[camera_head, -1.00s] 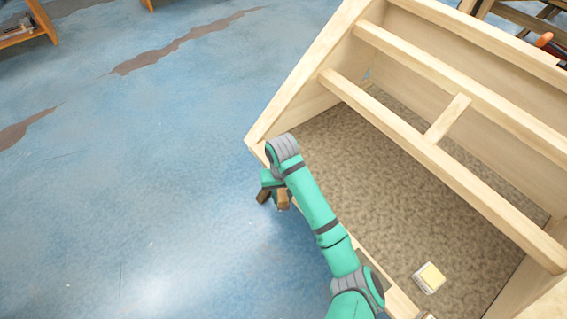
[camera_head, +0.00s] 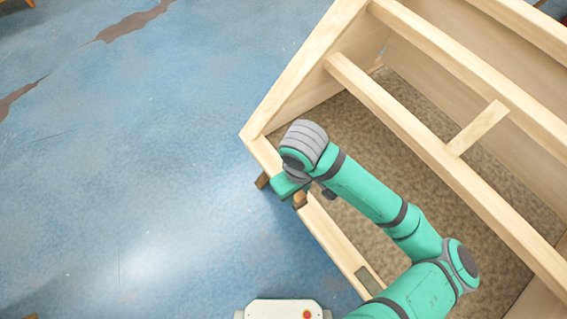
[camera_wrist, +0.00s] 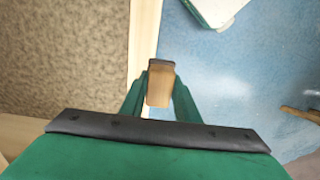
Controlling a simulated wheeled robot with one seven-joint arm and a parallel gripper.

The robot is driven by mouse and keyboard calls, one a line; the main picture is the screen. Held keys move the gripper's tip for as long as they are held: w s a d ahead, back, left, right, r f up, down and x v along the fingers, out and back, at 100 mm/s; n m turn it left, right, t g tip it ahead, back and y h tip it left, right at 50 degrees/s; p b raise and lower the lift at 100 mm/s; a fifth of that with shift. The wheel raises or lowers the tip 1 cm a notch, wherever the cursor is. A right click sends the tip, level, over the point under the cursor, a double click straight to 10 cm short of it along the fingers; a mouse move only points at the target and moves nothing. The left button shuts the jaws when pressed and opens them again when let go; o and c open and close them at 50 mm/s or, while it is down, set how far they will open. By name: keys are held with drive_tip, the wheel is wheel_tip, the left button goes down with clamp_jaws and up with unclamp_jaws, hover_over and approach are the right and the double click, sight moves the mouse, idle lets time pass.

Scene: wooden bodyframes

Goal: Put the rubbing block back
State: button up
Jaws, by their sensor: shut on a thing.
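My gripper (camera_wrist: 160,95) is shut on a brown wooden block with a dark end, taken to be the rubbing block (camera_wrist: 160,86). In the head view my gripper (camera_head: 284,189) is at the near left rail of the wooden frame (camera_head: 330,232), close to its left corner. Brown ends of the block (camera_head: 300,199) show on both sides of the gripper. In the wrist view the block is over the rail's edge, with blue floor to the right. I cannot tell whether it touches the rail. My wrist hides part of it.
The frame has a speckled brown bottom (camera_head: 350,135) and a long crossbar (camera_head: 420,130) with a short strut (camera_head: 478,128). A dark grey patch (camera_head: 370,280) is on the near rail. The blue floor (camera_head: 120,170) to the left is clear.

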drive_tip(key=w+a+f, duration=0.1)
drive_tip(key=w+f, duration=0.2)
drive_tip(key=w, duration=0.1)
drive_tip(key=w+a+f, duration=0.1)
drive_tip(key=w+f, duration=0.2)
drive_tip(key=w, duration=0.1)
drive_tip(key=w+a+f, duration=0.1)
drive_tip(key=w+f, duration=0.2)
drive_tip(key=w, duration=0.1)
drive_tip(key=shift+w+a, duration=0.1)
drive_tip(key=shift+w, duration=0.25)
drive_tip(key=shift+w+a+f, duration=0.15)
drive_tip(key=shift+w+f, duration=0.05)
drive_tip(key=shift+f, duration=1.75)
drive_tip(key=shift+f, duration=0.1)
drive_tip(key=o, duration=1)
